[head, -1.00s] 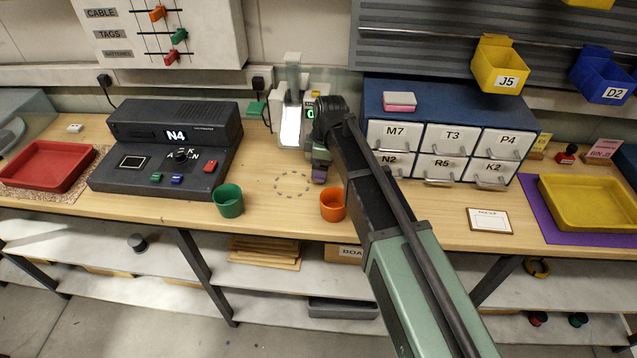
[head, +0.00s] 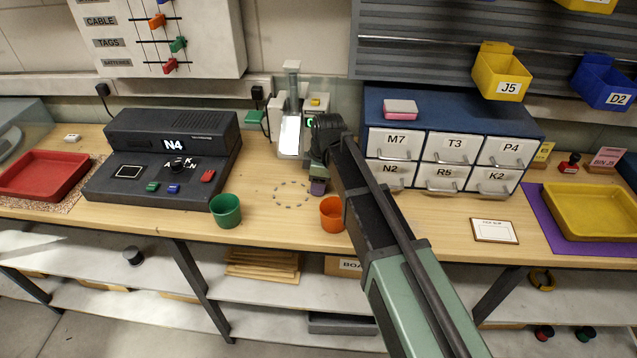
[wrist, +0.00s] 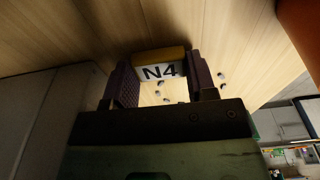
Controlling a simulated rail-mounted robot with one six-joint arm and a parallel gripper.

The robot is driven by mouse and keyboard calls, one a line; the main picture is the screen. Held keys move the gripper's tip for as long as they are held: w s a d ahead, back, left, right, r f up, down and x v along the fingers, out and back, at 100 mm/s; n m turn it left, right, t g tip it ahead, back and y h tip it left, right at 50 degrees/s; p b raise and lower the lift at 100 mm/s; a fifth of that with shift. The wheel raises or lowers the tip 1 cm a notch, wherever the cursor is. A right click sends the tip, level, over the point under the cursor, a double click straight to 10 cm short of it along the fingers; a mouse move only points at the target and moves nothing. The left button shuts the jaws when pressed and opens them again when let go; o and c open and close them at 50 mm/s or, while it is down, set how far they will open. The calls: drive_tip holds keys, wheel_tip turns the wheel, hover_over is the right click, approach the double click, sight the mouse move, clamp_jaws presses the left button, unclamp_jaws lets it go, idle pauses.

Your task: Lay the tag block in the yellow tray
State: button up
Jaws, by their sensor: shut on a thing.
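The tag block (wrist: 160,67), with a yellow-brown top and a white face lettered N4, sits between the dark finger pads of my gripper (wrist: 158,90) in the wrist view. My gripper is shut on it. In the head view my gripper (head: 318,186) hangs over the bench between the white device and the orange cup; the block cannot be made out there. The yellow tray (head: 590,212) lies empty on a purple mat at the far right of the bench, well away from my gripper.
A blue drawer cabinet (head: 450,105) stands right of my arm. An orange cup (head: 331,218) is close to my gripper and a green cup (head: 226,212) is farther left. A white device (head: 290,130) stands behind. The dark console (head: 165,160) displays N4.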

wheel_tip(320, 180, up, 20)
drive_tip(key=p, duration=1.9)
drive_tip(key=shift+p, duration=0.4)
